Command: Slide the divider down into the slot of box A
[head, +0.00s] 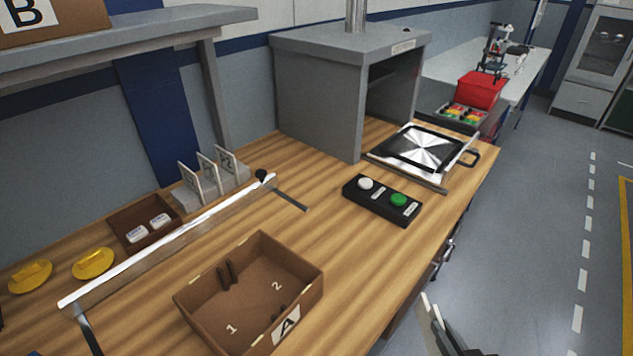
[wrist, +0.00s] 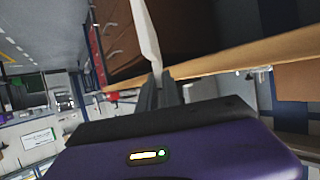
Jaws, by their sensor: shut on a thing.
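Box A (head: 306,298) is a brown open-topped box near the front of the wooden bench in the head view, with an "A" label on its front. Its floor is marked 1 and 2. Dark paired guides (head: 229,274) stand at the far wall between them, with more dark guides (head: 278,312) near the front wall. My gripper (head: 440,328) is at the bottom edge, right of the box and apart from it, beyond the bench edge. It is shut on a thin pale divider (head: 430,308). In the wrist view, the divider (wrist: 146,35) rises from the dark fingers (wrist: 163,90).
A long pale rail (head: 165,240) runs behind the box. A rack of upright plates (head: 205,178), a brown tray (head: 125,215) and yellow dishes (head: 93,263) stand behind it. A black button box (head: 382,200) and a grey cabinet (head: 315,95) are farther back. Bench right of the box is clear.

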